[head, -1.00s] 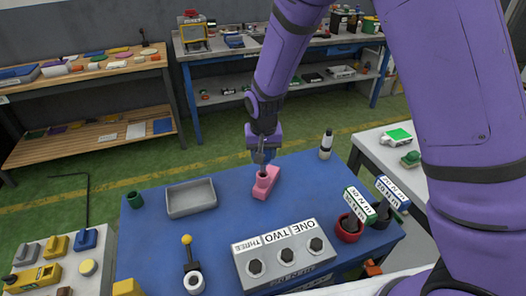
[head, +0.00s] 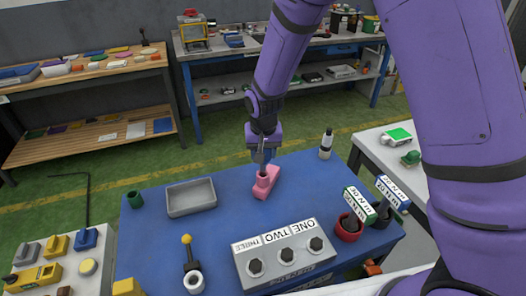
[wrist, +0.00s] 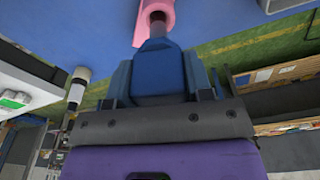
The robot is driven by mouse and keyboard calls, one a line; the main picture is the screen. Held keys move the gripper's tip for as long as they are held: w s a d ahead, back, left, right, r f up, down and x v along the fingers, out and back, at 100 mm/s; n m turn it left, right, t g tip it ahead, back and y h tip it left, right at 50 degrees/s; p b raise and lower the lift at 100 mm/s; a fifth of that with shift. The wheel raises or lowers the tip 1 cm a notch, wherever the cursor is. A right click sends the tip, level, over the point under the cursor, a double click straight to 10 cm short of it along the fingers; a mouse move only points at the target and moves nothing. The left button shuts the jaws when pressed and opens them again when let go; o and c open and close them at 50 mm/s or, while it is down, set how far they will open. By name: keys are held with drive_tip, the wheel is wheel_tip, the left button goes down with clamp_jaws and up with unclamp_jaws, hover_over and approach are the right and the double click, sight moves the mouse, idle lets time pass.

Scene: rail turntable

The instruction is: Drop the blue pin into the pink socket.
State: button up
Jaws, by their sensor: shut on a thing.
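The pink socket (head: 268,187) stands on the blue table top, below my gripper (head: 264,158). Its round mouth also shows at the top of the wrist view (wrist: 141,30). My gripper (wrist: 160,85) is shut on the blue pin (wrist: 160,72), whose blue head sits between the fingers. The pin's grey shaft points at the socket's mouth. I cannot tell whether its tip is inside the mouth or just above it. In the head view the pin is mostly hidden by the fingers.
A white bottle (head: 326,145) stands to the right. A grey button box (head: 286,262), a yellow-knobbed lever (head: 188,252) and a red cup (head: 349,229) are nearer. The blue top (head: 225,230) around the socket is clear.

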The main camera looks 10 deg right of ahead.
drive_tip(key=shift+f, duration=2.75)
drive_tip(key=o, duration=1.1)
drive_tip(key=r, duration=0.7)
drive_tip(key=s+r, duration=0.1)
drive_tip(key=r, duration=0.2)
drive_tip(key=shift+s+r, duration=0.1)
drive_tip(key=shift+r, duration=0.25)
